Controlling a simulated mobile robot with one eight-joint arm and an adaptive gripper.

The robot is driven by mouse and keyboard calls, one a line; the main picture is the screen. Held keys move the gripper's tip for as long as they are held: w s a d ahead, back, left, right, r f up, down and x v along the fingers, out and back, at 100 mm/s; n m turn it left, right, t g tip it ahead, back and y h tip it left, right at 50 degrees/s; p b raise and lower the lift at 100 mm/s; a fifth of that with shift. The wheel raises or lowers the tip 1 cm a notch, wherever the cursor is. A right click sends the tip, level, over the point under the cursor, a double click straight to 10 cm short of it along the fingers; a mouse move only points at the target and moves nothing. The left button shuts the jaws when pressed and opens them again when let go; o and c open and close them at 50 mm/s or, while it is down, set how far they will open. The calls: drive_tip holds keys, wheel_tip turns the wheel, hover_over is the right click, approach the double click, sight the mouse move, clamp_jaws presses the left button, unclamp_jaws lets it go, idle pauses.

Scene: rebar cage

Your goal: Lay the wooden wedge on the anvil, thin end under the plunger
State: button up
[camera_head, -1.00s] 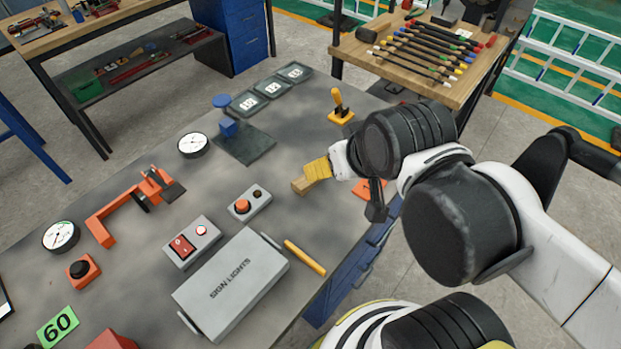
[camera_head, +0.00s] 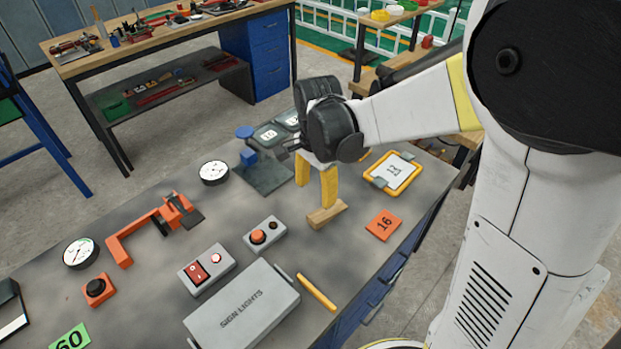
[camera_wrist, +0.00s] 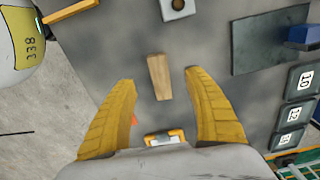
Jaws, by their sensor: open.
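The wooden wedge (camera_head: 326,215) is a small light-brown block lying on the grey bench top. My gripper (camera_head: 316,194) points down at it from above, with its yellow fingers spread. In the wrist view the wedge (camera_wrist: 159,77) shows between the open fingertips, apart from both. An orange C-shaped frame (camera_head: 140,232) with dark parts stands left on the bench. I cannot tell for certain which parts are the anvil and plunger.
A box with an orange button (camera_head: 264,234) stands left of the wedge. The grey "SIGN LIGHTS" case (camera_head: 242,306) and yellow stick (camera_head: 317,292) are in front.

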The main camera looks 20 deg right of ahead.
sight(316, 217)
wheel_tip(316, 217, down, 6)
drive_tip(key=shift+r+b, duration=0.1)
drive_tip(key=shift+b, duration=0.9)
drive_tip(key=f+b, duration=0.2)
drive_tip(key=f, duration=0.3)
drive_tip(key=shift+s+f+b, duration=0.2)
drive_tip(key=shift+b, duration=0.2)
drive_tip(key=shift+r, duration=0.1)
drive_tip(key=c, duration=1.2)
